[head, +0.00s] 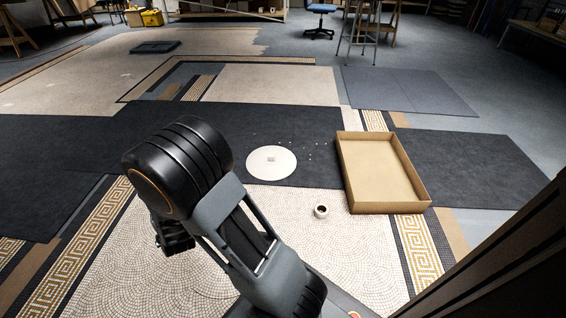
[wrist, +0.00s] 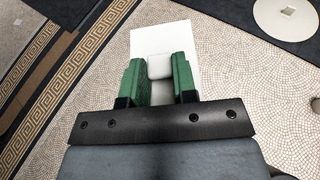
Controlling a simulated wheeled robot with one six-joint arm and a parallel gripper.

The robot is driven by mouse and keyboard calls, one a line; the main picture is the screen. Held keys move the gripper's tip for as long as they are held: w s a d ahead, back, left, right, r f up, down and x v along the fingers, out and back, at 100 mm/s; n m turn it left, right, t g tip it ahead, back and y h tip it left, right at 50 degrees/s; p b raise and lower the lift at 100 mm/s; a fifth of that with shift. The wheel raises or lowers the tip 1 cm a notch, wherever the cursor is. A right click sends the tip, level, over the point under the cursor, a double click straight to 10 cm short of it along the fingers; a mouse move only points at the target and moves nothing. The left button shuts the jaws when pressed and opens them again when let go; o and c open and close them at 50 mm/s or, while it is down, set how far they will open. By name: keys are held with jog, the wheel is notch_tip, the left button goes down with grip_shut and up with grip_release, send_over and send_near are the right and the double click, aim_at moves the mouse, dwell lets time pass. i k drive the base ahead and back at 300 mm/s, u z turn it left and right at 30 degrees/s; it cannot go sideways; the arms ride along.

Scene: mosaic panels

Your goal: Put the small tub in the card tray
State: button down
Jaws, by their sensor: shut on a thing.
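My gripper (wrist: 159,62) shows in the wrist view with its two green fingers closed on a small white tub (wrist: 160,68) with rounded corners. The tub sits between the fingertips above a white flat sheet; I cannot tell whether it touches it. In the head view my arm hides the fingers and the tub. The card tray (head: 380,172) is a shallow, open brown box on the floor at the right of the head view, and it looks empty. It lies well to the right of my arm.
A white sheet (wrist: 148,41) lies on the mosaic floor under my gripper. A small pale pot (head: 321,211) with a dark opening stands left of the tray. A round pale disc (head: 271,163) lies on the dark mat, with small chips beside it. Mosaic floor between is mostly clear.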

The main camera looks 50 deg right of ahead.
aim_at(370, 190)
jog(key=u, duration=1.95)
jog(key=k, duration=2.5)
jog(key=z, duration=0.85)
